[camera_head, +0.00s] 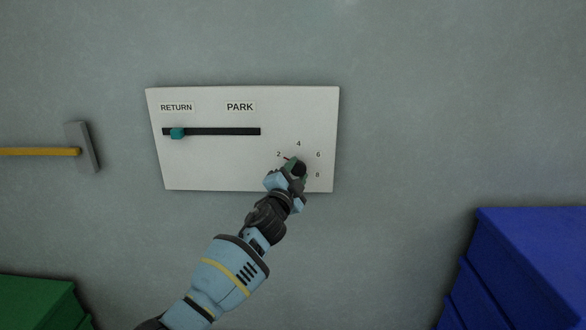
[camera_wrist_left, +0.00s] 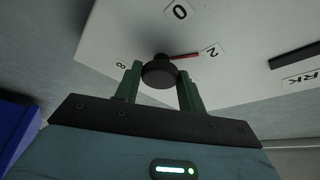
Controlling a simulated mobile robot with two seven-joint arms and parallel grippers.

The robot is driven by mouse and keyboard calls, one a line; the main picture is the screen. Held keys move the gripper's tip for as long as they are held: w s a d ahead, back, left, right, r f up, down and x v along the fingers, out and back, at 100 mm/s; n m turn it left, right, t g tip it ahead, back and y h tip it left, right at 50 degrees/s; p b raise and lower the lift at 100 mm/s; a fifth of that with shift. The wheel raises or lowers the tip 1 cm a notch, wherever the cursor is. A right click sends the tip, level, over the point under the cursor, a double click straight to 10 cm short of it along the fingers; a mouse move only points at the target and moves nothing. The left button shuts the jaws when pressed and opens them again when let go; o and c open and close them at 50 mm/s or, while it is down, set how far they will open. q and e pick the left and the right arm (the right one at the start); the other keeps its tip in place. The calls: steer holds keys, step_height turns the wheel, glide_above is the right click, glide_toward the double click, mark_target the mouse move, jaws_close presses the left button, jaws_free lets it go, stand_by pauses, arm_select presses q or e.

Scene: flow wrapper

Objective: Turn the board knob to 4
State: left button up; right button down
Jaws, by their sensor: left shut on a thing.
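The white board (camera_head: 215,160) is on the grey wall and carries a dark round knob (camera_head: 300,168) at its lower right. Numbers including 2, 4, 6 and 8 stand around the knob. The knob also shows in the left wrist view (camera_wrist_left: 160,73), where its red pointer (camera_wrist_left: 184,56) points at the 2 label (camera_wrist_left: 212,51). My left gripper (camera_head: 293,168) reaches up from below and is shut on the knob, with one green finger on each side of it. The gripper partly hides the knob and the lower left of the dial. My right gripper is not in view.
A teal slider (camera_head: 177,133) sits near the left end of a black slot, under RETURN; PARK is farther right. A yellow bar (camera_head: 40,152) with a grey end plate is at the left. A green box (camera_head: 35,302) and blue boxes (camera_head: 530,265) stand low at the sides.

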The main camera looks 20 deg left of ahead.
arm_select(q)
steer(key=m, duration=0.1)
steer(key=m+g, duration=0.1)
steer(key=m, duration=0.1)
steer(key=shift+a+r+h, duration=0.15)
steer(key=shift+r+h, duration=0.15)
steer(key=m+g, duration=0.1)
steer(key=m, duration=0.1)
steer(key=shift+m, duration=0.4)
steer(key=m+g, duration=0.1)
steer(key=m, duration=0.1)
steer(key=m+g, duration=0.1)
steer(key=m, duration=0.2)
steer(key=shift+m+g, duration=0.3)
steer(key=shift+d, duration=0.2)
steer(key=o, duration=1)
steer(key=shift+c, duration=0.2)
steer(key=shift+s, duration=0.1)
steer(key=v, duration=0.7)
steer(key=shift+s, duration=0.35)
